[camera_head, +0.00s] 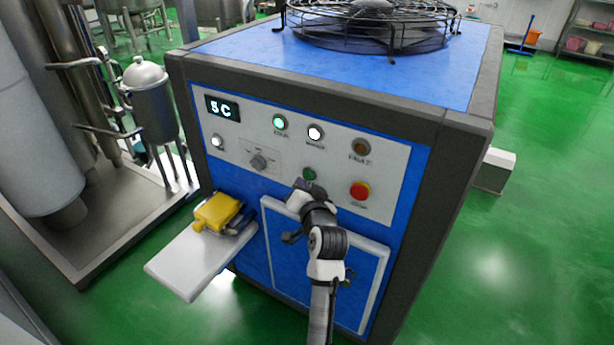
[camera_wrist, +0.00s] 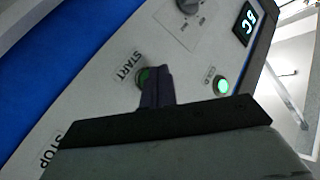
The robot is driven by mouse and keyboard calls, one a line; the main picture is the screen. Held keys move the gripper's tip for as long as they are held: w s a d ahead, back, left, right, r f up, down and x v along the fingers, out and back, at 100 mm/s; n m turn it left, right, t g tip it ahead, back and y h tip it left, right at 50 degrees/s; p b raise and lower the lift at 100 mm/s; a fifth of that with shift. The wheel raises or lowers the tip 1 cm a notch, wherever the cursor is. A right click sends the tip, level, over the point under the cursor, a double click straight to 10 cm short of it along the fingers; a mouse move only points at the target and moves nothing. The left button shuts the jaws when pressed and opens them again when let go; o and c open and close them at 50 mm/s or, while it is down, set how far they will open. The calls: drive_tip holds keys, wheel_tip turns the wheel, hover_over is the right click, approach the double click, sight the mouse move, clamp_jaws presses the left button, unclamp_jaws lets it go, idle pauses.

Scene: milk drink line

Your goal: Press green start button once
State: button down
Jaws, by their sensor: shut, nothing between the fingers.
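The green start button (camera_head: 309,174) is on the white front panel of the blue cabinet, left of and above the red stop button (camera_head: 360,190). In the wrist view the start button (camera_wrist: 143,78) shows beside its START label, partly covered by my fingers. My gripper (camera_head: 304,185) is shut and empty, its tips right by the button in the head view. In the wrist view my shut gripper (camera_wrist: 157,72) overlaps the button's right side. I cannot tell whether the tips touch the button or whether it is pushed in.
The panel also has a display reading 5C (camera_head: 222,108), a lit green lamp (camera_head: 280,122), a lit white lamp (camera_head: 315,132), an amber lamp (camera_head: 361,147) and a rotary knob (camera_head: 259,162). A white shelf (camera_head: 188,262) with a yellow object (camera_head: 217,211) juts out at the left.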

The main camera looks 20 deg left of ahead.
drive_tip(key=shift+s+a+p, duration=0.1)
drive_tip(key=shift+s+a, duration=0.1)
drive_tip(key=shift+s, duration=0.6)
drive_tip(key=shift+s+a+p, duration=0.15)
drive_tip(key=shift+s+a, duration=0.1)
drive_tip(key=shift+s, duration=0.55)
drive_tip(key=shift+s+a+p, duration=0.1)
drive_tip(key=shift+s+a, duration=0.1)
drive_tip(key=shift+s, duration=0.6)
